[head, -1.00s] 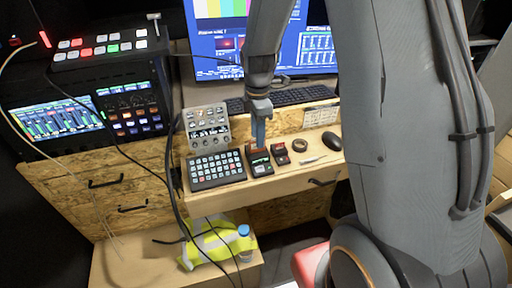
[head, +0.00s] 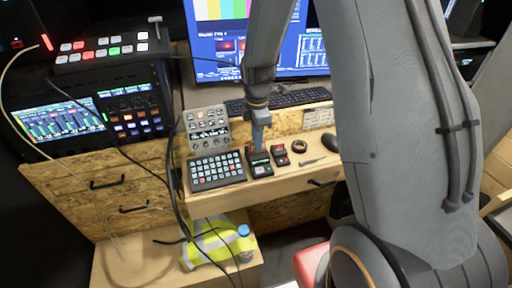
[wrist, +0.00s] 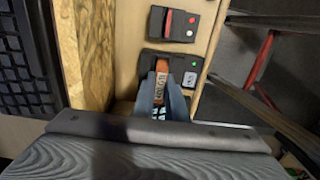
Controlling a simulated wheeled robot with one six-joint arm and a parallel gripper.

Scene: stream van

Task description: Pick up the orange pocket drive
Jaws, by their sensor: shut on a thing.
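The orange pocket drive (wrist: 162,68) shows in the wrist view as a narrow orange piece between the fingers of my gripper (wrist: 162,92). My gripper is shut on it. The drive is at a black dock-like device (wrist: 188,63) with a green light and a small white label. Whether it still touches the device I cannot tell. In the head view my gripper (head: 259,146) points down at the same black device (head: 261,170) on the wooden desk. The fingers hide most of the drive there.
A keypad (head: 217,170) stands left of the device. A second small black device with a red part (head: 280,154), a dark ring (head: 299,146) and a mouse (head: 330,142) lie to the right. A keyboard (head: 290,97) and monitor stand behind. The desk's front edge is close.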

